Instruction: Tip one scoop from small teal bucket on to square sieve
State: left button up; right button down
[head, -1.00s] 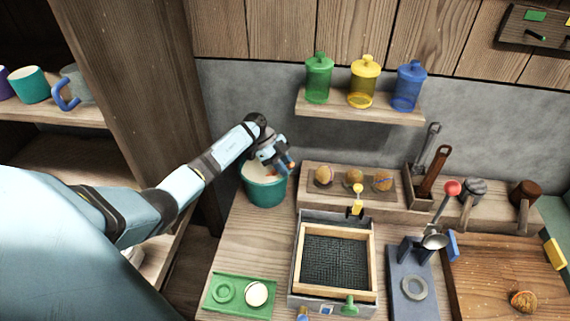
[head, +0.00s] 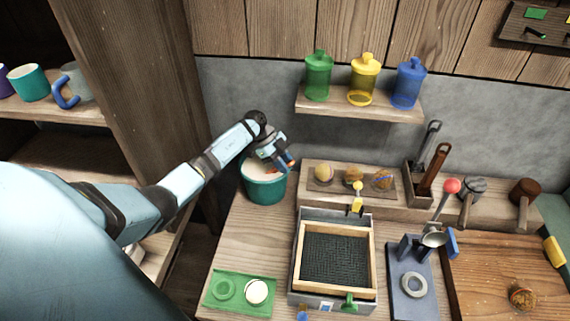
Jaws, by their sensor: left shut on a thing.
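The small teal bucket (head: 265,190) stands at the back left of the bench, with pale material inside its rim. My left gripper (head: 286,163) is over the bucket's mouth, pointing down to the right. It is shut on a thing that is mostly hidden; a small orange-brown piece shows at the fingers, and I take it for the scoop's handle. Any scoop bowl and its load are hidden. The square sieve (head: 298,262), a pale wooden frame with dark mesh, sits on a grey box to the right and in front of the bucket. The mesh looks bare. My right gripper is not in view.
A raised wooden ledge (head: 345,200) with several round lumps is behind the sieve. A jar shelf (head: 350,110) hangs above.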

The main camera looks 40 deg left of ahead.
pick_arm(q)
jog(key=shift+r+p, duration=2.25)
jog(key=shift+r, duration=0.35)
jog(key=shift+r+p, duration=1.55)
jog(key=shift+r, duration=0.1)
jog(key=shift+f, duration=0.1)
